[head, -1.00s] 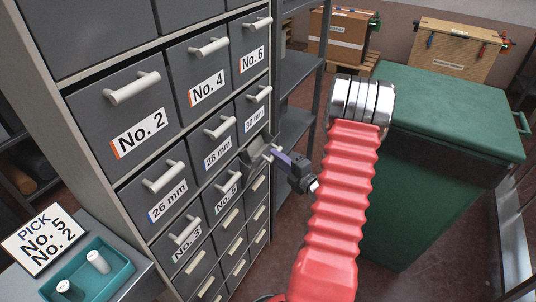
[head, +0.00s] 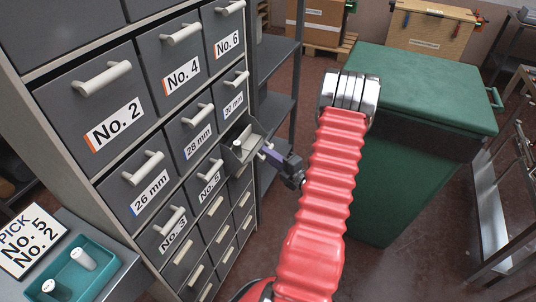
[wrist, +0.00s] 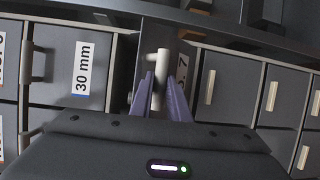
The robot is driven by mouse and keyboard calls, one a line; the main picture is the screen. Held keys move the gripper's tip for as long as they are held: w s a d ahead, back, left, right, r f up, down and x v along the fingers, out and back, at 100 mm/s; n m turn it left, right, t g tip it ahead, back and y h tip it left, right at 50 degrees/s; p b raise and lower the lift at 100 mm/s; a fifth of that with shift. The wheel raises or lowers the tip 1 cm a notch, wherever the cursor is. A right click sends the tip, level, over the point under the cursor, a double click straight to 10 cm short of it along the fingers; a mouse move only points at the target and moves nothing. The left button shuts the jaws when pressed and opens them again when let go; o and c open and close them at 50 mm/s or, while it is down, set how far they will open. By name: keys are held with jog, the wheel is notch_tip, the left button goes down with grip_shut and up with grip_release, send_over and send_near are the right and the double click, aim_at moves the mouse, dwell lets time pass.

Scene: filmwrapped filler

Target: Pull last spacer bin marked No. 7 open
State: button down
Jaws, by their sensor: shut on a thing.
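The bin marked No. 7 (head: 245,153) stands pulled out of the cabinet, below the 30 mm bin, and its open top shows in the head view. A small pale piece shows inside it. In the wrist view the bin (wrist: 151,45) juts out, its label partly hidden, with only a 7 clear. My gripper (head: 266,152) is at the bin's front. In the wrist view its purple fingers (wrist: 161,92) are shut on the bin's white bar handle (wrist: 159,78).
The grey cabinet holds several other shut bins, such as the 30 mm bin (head: 234,100) and No. 5 (head: 206,183). A green chest (head: 425,90) stands at the right. A teal tray (head: 95,279) with white cylinders and a PICK sign (head: 30,240) are at lower left. Bare floor shows between.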

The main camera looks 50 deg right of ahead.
jog(key=shift+w+a+f, duration=0.15)
jog(key=shift+a+f, duration=0.1)
jog(key=shift+a, duration=0.05)
jog(key=c, duration=1.8)
grip_release()
jog(key=shift+r, duration=0.1)
jog(key=shift+o, duration=0.6)
jog(key=shift+d, duration=0.1)
jog(key=shift+d+r, duration=0.1)
jog(key=shift+r, duration=0.1)
jog(key=s+a, duration=0.1)
jog(key=s, duration=1.2)
jog(key=shift+s+a+r, duration=0.35)
jog(key=shift+a, duration=0.05)
jog(key=shift+c, duration=0.2)
